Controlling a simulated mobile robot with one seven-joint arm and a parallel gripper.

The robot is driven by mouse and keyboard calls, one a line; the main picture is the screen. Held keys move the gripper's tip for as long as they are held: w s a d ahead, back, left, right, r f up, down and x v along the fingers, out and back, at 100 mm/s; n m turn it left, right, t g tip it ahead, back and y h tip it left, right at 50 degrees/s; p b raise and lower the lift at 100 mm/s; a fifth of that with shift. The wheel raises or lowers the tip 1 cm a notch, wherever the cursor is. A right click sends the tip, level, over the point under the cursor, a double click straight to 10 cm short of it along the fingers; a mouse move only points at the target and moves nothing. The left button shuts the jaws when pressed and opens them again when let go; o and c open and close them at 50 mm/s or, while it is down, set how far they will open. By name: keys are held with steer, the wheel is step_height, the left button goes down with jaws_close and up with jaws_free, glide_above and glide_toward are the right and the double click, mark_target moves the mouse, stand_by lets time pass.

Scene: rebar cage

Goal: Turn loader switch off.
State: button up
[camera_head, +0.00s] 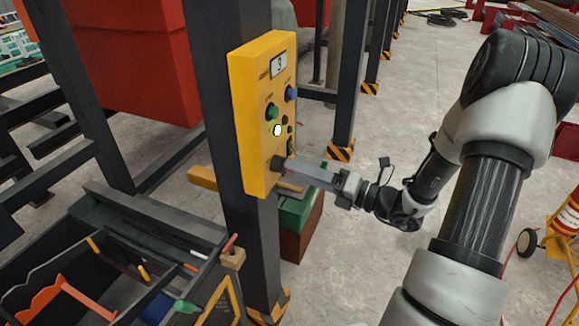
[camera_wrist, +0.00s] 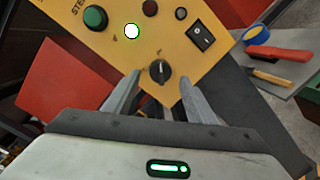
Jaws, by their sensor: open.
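A yellow control panel (camera_head: 250,120) is fixed to a dark steel post. A black rotary switch (camera_wrist: 160,71) is low on its face; I cannot read its label. My gripper (camera_head: 287,165) is at the lower part of the panel. In the wrist view my gripper (camera_wrist: 160,83) is open, with one finger on each side of the rotary switch. I cannot tell whether the fingers touch it. A lit whitish-green lamp (camera_wrist: 132,31) is above the switch. A green button (camera_wrist: 95,18) and a black rocker switch (camera_wrist: 201,35) are also on the panel.
A dark open tray of tools (camera_head: 110,265) is at the lower left. A green box (camera_head: 298,208) stands below my gripper. A red bin (camera_head: 135,60) is behind the post.

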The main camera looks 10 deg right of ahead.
mark_target(280, 164)
steer(key=x, duration=0.3)
steer(key=shift+w+a, duration=0.2)
steer(key=shift+a, duration=0.05)
steer(key=c, duration=1)
steer(key=shift+c, duration=0.2)
